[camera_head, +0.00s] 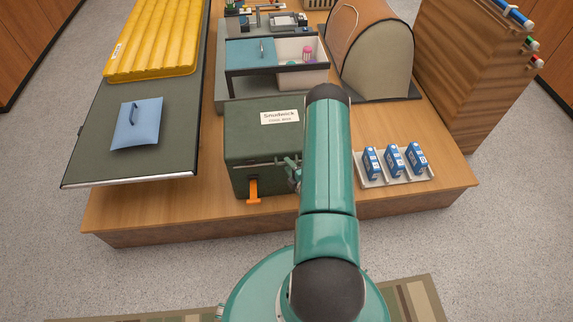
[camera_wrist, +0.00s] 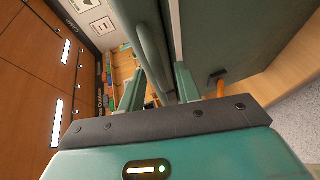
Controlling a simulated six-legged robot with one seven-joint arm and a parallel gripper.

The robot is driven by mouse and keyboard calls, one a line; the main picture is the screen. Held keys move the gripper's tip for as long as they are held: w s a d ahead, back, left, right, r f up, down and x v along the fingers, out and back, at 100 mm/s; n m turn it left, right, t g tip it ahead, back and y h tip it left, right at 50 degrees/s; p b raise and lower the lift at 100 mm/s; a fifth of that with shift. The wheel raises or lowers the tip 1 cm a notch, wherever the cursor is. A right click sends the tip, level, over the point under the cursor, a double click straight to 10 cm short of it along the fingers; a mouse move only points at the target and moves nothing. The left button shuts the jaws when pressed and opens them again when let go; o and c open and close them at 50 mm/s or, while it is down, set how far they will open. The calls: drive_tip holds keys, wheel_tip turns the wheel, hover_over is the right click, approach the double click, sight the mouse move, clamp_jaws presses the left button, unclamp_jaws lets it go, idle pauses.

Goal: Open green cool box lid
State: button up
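The green cool box (camera_head: 262,140) stands on the low wooden platform, its lid shut, with a white label on top. An orange latch (camera_head: 253,188) hangs on its front; the latch also shows in the wrist view (camera_wrist: 220,88). A handle bar (camera_head: 262,163) runs across the front near the lid edge. My gripper (camera_head: 292,172) is at the right part of the box front, partly hidden by my arm. In the wrist view my gripper (camera_wrist: 158,92) is open, with a green bar (camera_wrist: 152,50) between its fingers. I cannot tell whether they touch it.
A white tray (camera_head: 398,180) with blue cartons is to the right. Behind the box is a camp kitchen unit (camera_head: 278,78); a tent (camera_head: 375,60) stands behind right.

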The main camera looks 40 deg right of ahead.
drive_tip(key=shift+x, duration=1)
clamp_jaws()
